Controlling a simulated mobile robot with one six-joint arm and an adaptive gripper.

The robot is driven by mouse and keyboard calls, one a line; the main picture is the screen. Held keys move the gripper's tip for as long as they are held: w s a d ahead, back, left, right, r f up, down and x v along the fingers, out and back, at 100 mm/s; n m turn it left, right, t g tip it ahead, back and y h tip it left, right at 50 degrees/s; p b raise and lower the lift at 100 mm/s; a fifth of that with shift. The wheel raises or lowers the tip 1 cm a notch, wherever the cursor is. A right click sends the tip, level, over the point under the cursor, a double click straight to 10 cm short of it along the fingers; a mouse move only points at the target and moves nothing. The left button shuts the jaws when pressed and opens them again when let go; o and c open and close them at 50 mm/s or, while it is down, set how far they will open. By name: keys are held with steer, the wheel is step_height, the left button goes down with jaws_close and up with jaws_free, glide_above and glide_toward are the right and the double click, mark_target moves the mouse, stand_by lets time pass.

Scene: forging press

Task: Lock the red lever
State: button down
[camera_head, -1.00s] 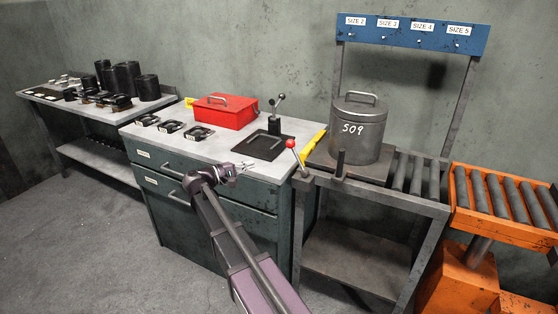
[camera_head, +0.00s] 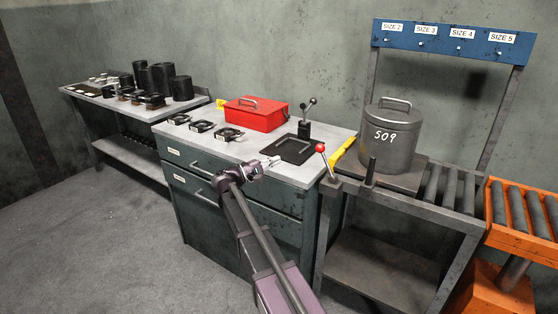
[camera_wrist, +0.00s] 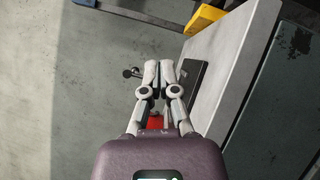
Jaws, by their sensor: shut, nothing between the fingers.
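The red lever is a thin tilted rod with a red ball knob (camera_head: 320,148). It stands at the near left corner of the roller table, beside the cabinet, with its knob up and leaning left. My gripper (camera_head: 272,161) is shut and empty, above the front edge of the cabinet top, left of the red knob and apart from it. In the wrist view my closed fingers (camera_wrist: 158,67) show with nothing between them. The red knob is not recognisable in the wrist view.
The cabinet top (camera_head: 245,157) holds a red toolbox (camera_head: 256,115), a black-knobbed lever (camera_head: 305,122) and black fixtures. A yellow bar (camera_head: 343,150) lies beside the red lever. A metal canister (camera_head: 390,140) marked 509 stands on the roller table, near a dark upright post (camera_head: 370,171).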

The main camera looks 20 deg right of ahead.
mark_target(326, 162)
steer(key=p+x, duration=0.1)
steer(key=x, duration=0.7)
steer(key=shift+d+r+p, duration=0.15)
steer(key=shift+d+p, duration=0.15)
steer(key=shift+d, duration=0.1)
steer(key=shift+s+d+r+p, duration=0.35)
steer(key=shift+s+d+r, duration=0.05)
steer(key=shift+s+d, duration=0.35)
steer(key=shift+s+d+r, duration=0.15)
steer(key=shift+s+d, duration=0.3)
steer(key=shift+d, duration=0.15)
